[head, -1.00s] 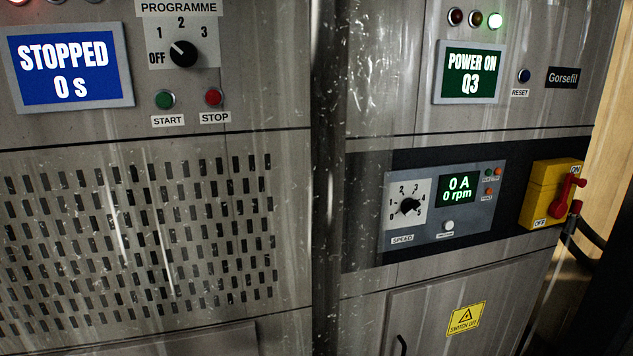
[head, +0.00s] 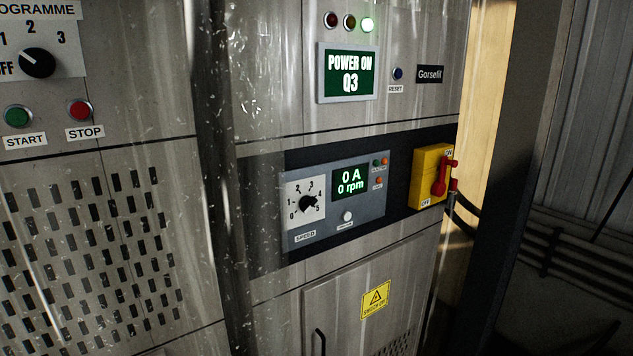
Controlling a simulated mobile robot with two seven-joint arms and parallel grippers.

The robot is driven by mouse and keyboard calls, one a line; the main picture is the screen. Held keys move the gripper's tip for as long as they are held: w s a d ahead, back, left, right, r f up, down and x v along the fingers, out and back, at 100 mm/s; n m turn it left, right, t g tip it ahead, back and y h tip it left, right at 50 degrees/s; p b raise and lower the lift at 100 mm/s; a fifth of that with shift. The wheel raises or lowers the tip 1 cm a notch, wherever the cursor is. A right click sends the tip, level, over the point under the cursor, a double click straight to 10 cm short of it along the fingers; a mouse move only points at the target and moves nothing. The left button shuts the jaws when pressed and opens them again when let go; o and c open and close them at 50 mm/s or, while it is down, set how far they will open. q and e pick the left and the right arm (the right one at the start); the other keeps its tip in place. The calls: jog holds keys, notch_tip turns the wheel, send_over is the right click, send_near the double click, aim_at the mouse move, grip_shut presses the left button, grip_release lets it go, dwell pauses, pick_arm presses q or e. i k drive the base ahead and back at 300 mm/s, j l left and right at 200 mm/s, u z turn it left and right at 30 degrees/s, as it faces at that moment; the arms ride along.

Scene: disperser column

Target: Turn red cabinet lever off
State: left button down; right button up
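The red lever (head: 440,178) is on a yellow switch box (head: 427,192) at the right edge of the cabinet front (head: 270,205). The box has an ON label at its top and an OFF label at its bottom. The lever's handle end points up, towards the ON label. The green screen (head: 349,73) above reads POWER ON Q3. Neither of my grippers is in the head view.
A speed panel (head: 336,199) reading 0 A and 0 rpm is left of the switch box. A dark post (head: 510,180) stands to the right. Dark cables (head: 468,207) run beside the cabinet edge. A cabinet door with a handle (head: 319,342) is below.

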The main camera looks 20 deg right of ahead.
aim_at(439, 187)
jog(key=z, duration=1.4)
jog(key=i+l+u, duration=0.1)
jog(key=u, duration=0.3)
jog(key=i+l+u, duration=0.15)
jog(key=u, duration=0.25)
jog(key=i+l+u, duration=0.3)
jog(key=l, duration=0.3)
jog(key=i+l+u, duration=0.15)
jog(key=i+l, duration=0.15)
